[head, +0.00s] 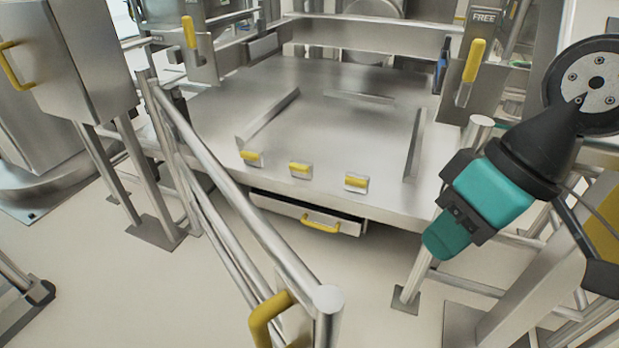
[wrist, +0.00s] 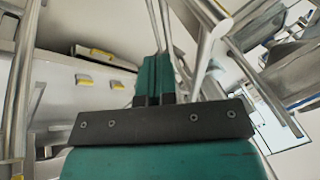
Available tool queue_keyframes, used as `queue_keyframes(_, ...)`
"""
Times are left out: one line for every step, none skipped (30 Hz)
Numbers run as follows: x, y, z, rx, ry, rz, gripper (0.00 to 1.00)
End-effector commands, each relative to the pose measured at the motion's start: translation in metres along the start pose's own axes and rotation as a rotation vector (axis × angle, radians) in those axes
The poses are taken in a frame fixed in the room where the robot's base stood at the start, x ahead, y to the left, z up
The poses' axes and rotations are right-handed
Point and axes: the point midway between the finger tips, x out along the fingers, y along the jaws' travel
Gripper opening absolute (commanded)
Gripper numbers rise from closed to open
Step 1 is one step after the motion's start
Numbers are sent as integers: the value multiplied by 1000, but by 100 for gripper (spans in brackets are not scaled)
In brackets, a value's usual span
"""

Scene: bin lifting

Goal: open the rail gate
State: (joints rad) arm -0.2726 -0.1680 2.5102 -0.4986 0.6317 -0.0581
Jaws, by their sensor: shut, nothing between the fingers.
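The rail gate (head: 235,215) is a set of metal tubes that runs from a post at the left of the steel platform toward the camera. It stands at an angle out from the platform's front, with its free end at the bottom centre. A yellow handle (head: 266,318) sits near that end. My gripper (head: 438,243) is shut and empty, to the right of the gate and apart from it. In the wrist view, my teal fingers (wrist: 154,75) are together, and a metal rail with a round end (wrist: 215,20) passes close by at the upper right.
The steel platform (head: 340,130) has several yellow-topped clips along its front edge and a slightly open drawer (head: 305,212) with a yellow handle below. A right post (head: 425,262) stands near my gripper. A cabinet (head: 75,60) is at left. Floor between gate and right post is clear.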

Motion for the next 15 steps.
queue_keyframes(-20,-6,-23,-13,-2,-25,0)
queue_keyframes(-23,-6,-36,-23,5,-38,0)
queue_keyframes(-25,-6,-53,-37,15,-57,0)
queue_keyframes(-26,-6,-65,-48,24,-71,0)
queue_keyframes(-26,-5,-77,-59,34,-85,0)
queue_keyframes(-25,-4,-92,-72,48,-101,0)
queue_keyframes(-22,-3,-102,-79,58,-112,0)
queue_keyframes(-20,-2,-111,-87,68,-122,0)
queue_keyframes(-15,0,-121,-96,81,-135,0)
queue_keyframes(-11,1,-128,-103,90,-142,0)
queue_keyframes(-7,2,-134,-108,101,-148,0)
queue_keyframes(-2,4,-140,-113,112,-155,0)
queue_keyframes(3,5,-144,-118,121,-160,0)
queue_keyframes(7,5,-147,-120,127,-164,0)
queue_keyframes(12,7,-150,-124,136,-168,0)
